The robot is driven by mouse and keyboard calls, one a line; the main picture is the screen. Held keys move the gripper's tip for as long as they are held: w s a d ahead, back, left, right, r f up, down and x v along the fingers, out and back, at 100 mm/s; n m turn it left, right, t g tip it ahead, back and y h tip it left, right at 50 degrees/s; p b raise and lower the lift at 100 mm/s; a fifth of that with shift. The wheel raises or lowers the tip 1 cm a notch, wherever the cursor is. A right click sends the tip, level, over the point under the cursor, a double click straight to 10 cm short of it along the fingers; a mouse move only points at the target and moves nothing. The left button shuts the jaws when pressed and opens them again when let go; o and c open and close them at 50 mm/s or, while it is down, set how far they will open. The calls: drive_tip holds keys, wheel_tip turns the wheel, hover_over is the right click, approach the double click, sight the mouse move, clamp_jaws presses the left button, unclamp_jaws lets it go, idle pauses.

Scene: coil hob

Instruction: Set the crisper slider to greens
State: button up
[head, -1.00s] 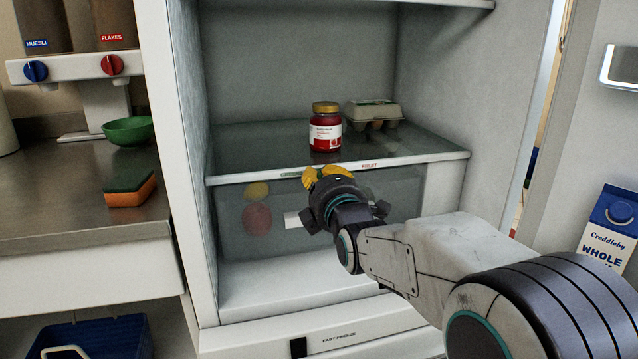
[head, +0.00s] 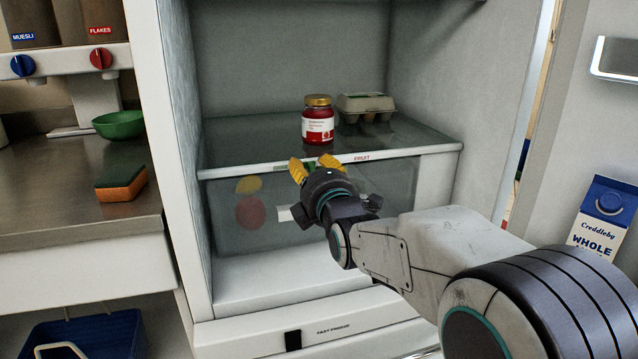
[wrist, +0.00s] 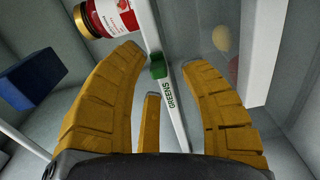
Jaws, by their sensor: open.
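The crisper slider is a small green knob (wrist: 157,66) on the white shelf front strip (wrist: 178,130). In the wrist view it sits just above the GREENS label (wrist: 169,101). In the head view the knob (head: 309,165) shows between my yellow fingers, and the FRUIT label (head: 361,158) is farther right. My gripper (head: 313,162) is open in front of the strip. In the wrist view its fingers (wrist: 164,60) spread to either side of the knob, with a third finger below it. I cannot tell whether any finger touches it. The GREENS label is partly hidden in the head view.
A red jar (head: 318,125) and an egg carton (head: 366,104) stand on the glass shelf just behind the strip. Below is the clear crisper drawer (head: 228,232) with a white handle (head: 284,214). The fridge's left wall (head: 178,160) is close by.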

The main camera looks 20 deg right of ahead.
drive_tip(key=s, duration=1.1)
drive_tip(key=shift+s, duration=0.25)
drive_tip(key=s+r+m+g+p, duration=0.7)
drive_tip(key=s+m+p, duration=0.2)
drive_tip(key=p, duration=0.9)
drive_tip(key=s+r+m+g+p, duration=0.7)
drive_tip(key=s+p, duration=0.7)
drive_tip(key=p, duration=0.4)
drive_tip(key=shift+r+m+g, duration=0.25)
drive_tip(key=shift+m+g, duration=0.05)
drive_tip(key=shift+m, duration=0.7)
